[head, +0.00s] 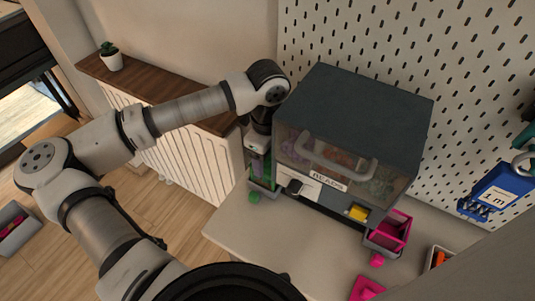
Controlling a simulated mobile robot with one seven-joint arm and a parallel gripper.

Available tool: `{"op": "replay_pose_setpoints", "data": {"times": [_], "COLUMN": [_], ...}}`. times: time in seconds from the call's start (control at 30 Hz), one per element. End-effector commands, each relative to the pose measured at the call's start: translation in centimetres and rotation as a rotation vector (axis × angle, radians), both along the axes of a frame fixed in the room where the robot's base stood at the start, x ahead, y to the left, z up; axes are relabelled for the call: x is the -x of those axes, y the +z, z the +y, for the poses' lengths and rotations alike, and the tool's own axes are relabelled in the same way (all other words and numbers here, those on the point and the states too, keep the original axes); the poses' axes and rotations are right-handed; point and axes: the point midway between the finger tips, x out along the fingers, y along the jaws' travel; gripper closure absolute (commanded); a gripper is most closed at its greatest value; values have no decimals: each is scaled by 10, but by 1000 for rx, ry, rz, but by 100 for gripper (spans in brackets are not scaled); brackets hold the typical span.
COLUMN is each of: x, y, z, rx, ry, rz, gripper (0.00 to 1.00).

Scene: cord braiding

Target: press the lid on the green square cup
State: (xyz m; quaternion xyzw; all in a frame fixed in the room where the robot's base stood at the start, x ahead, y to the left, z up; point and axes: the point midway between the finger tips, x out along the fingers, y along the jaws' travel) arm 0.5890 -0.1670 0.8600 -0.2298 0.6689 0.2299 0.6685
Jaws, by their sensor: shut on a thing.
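The green square cup (270,182) stands in a grey holder at the left side of the bead cabinet, partly hidden by my arm's end. My gripper (259,170) points down at this cup, close to the cabinet's left side. It is shut on the lid, which is mostly hidden by the gripper. I cannot tell whether the lid touches the cup rim. A small green piece (255,197) shows in front of the holder.
The dark-topped bead cabinet (365,105), with a clear handled front, stands right beside my gripper. A pink square cup (391,231) is at its right, with a pink piece (368,289) on the table (280,235). A pegboard (455,60) is behind. The table's front left is clear.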

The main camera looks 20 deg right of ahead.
Motion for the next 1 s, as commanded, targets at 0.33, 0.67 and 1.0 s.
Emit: {"op": "replay_pose_setpoints", "data": {"times": [0.33,0.67,1.0], "x": [0,0,0], "y": [-2,-2,-2], "z": [0,0,0], "rx": [0,0,0], "ry": [0,0,0], "rz": [0,0,0], "gripper": [32,10,0]}}
